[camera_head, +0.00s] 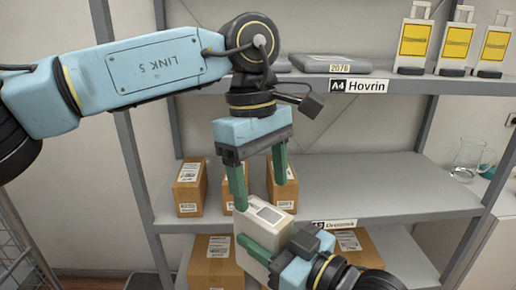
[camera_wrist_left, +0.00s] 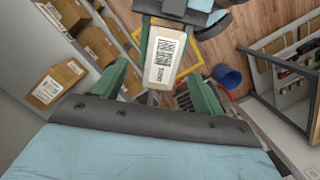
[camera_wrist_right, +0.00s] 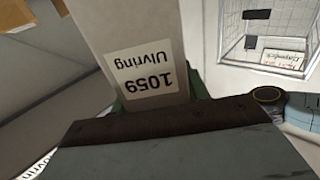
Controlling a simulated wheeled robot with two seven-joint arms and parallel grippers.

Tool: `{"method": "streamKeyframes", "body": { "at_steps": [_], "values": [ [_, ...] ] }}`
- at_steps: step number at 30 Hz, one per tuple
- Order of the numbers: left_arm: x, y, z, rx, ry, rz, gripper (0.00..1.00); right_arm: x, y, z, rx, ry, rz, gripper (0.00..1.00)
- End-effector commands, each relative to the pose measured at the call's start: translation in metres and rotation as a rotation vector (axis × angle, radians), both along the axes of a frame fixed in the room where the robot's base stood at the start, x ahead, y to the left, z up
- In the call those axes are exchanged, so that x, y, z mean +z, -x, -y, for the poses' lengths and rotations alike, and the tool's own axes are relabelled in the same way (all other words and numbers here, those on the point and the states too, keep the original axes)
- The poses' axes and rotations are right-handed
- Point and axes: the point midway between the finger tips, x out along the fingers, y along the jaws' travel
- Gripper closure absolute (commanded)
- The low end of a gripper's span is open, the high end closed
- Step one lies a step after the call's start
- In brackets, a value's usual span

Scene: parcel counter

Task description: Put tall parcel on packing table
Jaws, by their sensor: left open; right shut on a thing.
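The tall parcel (camera_head: 262,222) is a pale box with a label on its top end. My right gripper (camera_head: 257,246) is shut on its side and holds it in front of the shelf. In the right wrist view the parcel (camera_wrist_right: 130,40) carries a label reading 1059 Ulvring. My left gripper (camera_head: 260,193) is open, pointing down just above the parcel's top. In the left wrist view the parcel's labelled end (camera_wrist_left: 166,60) shows between the open fingers; I cannot tell if they touch it. I cannot make out the packing table for certain.
A grey shelf unit (camera_head: 400,185) stands behind, with several brown cartons (camera_head: 190,187) on its lower boards. A glass jug (camera_head: 467,158) is at the right. A wire cage (camera_head: 15,245) stands left.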

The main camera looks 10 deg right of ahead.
Motion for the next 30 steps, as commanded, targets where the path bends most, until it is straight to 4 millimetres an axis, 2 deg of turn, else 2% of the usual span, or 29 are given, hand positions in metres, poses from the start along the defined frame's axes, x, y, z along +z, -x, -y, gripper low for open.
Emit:
{"method": "streamKeyframes", "body": {
  "at_steps": [3,9,21,30],
  "values": [
    [-0.021,0.003,0.002,0.000,0.000,-0.001,0.29,0.001,0.000,0.000,0.000,-0.001,0.003,0.86],
    [-0.042,0.005,0.004,0.001,0.001,-0.002,0.29,0.001,0.000,0.000,0.000,-0.002,0.002,0.86],
    [-0.048,0.006,0.005,0.001,0.003,0.000,0.30,0.001,0.000,0.000,0.000,-0.001,0.003,0.86],
    [-0.048,0.006,0.005,0.001,0.003,0.000,0.70,0.001,0.001,-0.001,0.002,-0.002,0.002,0.86]
  ]
}}
